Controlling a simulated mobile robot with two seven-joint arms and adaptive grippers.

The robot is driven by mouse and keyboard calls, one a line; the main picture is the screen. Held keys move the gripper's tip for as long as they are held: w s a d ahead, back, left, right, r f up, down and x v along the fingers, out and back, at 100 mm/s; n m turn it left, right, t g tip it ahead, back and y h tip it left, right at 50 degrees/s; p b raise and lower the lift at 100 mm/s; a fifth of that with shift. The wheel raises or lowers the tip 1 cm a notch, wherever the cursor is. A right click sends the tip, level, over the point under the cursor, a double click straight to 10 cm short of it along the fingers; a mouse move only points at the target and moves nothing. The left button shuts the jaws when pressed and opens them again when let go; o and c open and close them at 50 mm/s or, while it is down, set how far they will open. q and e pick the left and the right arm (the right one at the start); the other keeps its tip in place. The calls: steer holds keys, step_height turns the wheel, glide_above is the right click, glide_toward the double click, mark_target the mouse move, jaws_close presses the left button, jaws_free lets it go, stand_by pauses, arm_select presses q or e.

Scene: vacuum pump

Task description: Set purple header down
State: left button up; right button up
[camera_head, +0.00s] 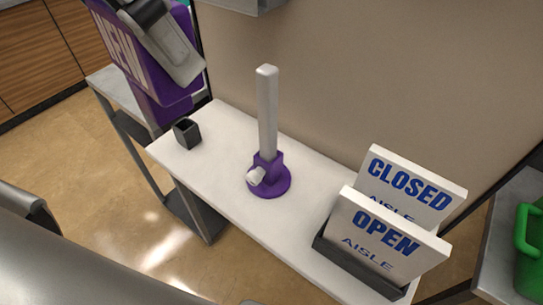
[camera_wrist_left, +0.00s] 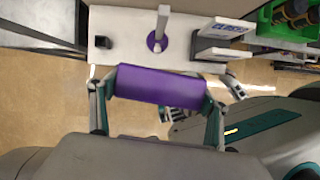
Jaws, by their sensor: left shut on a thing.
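The purple header (camera_head: 125,43) bears white lettering that reads NEW and is at the upper left in the head view. My left gripper (camera_head: 165,42) is shut on it and holds it up, tilted, beyond the left end of the white table in that view. In the left wrist view the purple header (camera_wrist_left: 160,84) spans between the two fingers of my left gripper (camera_wrist_left: 157,90). Its lower part is partly hidden in the head view. Parts of my right gripper (camera_wrist_left: 205,103) seem to show at the right in the wrist view, but its opening is unclear.
On the white table (camera_head: 225,195) stand a small dark square cup (camera_head: 187,133), a grey post (camera_head: 267,105) on a purple round base (camera_head: 270,182), and OPEN (camera_head: 378,238) and CLOSED (camera_head: 415,185) signs in a dark holder. A wall runs behind. The table's front left is clear.

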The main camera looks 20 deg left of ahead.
arm_select(q)
steer(key=w+a+f+m+g+h, duration=0.1)
steer(key=w+a+f+m, duration=0.15)
steer(key=w, duration=0.25)
steer(key=w+a+f+m+p, duration=0.1)
steer(key=w+a+f+m, duration=0.1)
steer(key=w+f, duration=0.3)
steer(key=w+a+f+m+g+h, duration=0.1)
steer(key=w+a+f+m, duration=0.15)
steer(key=w, duration=0.35)
steer(key=shift+m, duration=0.3)
steer(key=shift+d+f+b, duration=0.15)
steer(key=shift+f+b, duration=0.4)
steer(key=shift+f, duration=4.55)
steer(key=shift+d+f+b, duration=0.15)
steer(key=shift+f+b, duration=0.35)
steer(key=shift+f, duration=4.55)
steer(key=shift+f, duration=0.2)
steer(key=o, duration=1.1)
steer(key=shift+r, duration=0.1)
